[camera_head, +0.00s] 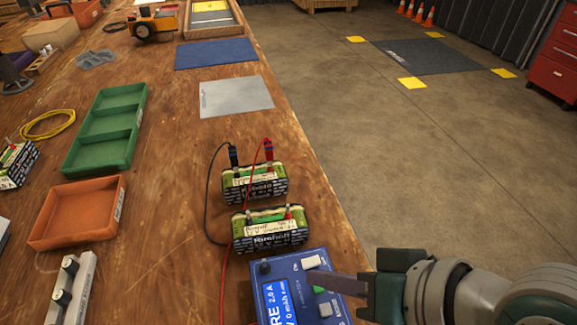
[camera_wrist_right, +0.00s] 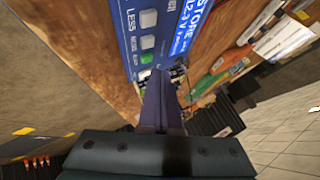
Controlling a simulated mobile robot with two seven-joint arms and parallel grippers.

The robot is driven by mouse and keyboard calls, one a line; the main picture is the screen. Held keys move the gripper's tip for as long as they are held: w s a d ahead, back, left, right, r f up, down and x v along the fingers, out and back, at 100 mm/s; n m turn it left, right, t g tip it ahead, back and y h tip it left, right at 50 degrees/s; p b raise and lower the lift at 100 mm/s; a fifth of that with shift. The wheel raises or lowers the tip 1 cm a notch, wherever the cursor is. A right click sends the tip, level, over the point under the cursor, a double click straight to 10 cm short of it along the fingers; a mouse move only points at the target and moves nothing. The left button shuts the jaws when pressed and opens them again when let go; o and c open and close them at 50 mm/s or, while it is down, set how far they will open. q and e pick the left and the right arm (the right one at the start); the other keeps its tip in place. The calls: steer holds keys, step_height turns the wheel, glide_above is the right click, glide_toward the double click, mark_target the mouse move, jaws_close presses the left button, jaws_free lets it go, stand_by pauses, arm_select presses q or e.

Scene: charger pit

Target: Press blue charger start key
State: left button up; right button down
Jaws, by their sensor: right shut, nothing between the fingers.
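The blue charger (camera_head: 285,264) lies at the bottom of the head view, near the table's right edge, with a lit display reading "2.0 A". It has pale keys and a green key (camera_head: 320,290). My right gripper (camera_head: 308,277) is shut and empty. The charger (camera_wrist_right: 170,25) fills the top there. My left gripper is out of view.
Two battery packs, one nearer (camera_head: 270,229) and one farther (camera_head: 254,184), stand behind the charger; red and black leads clip to the farther one. An orange tray (camera_head: 112,225) and green tray (camera_head: 142,97) lie left. Bare table lies between.

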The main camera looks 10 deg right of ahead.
stand_by(0.4)
steer(key=shift+f, duration=0.15)
steer(key=shift+f, duration=0.3)
stand_by(0.4)
steer(key=shift+f+b, duration=0.4)
stand_by(0.4)
steer(key=shift+r+p, duration=0.75)
steer(key=shift+p, duration=0.15)
steer(key=shift+r, duration=0.1)
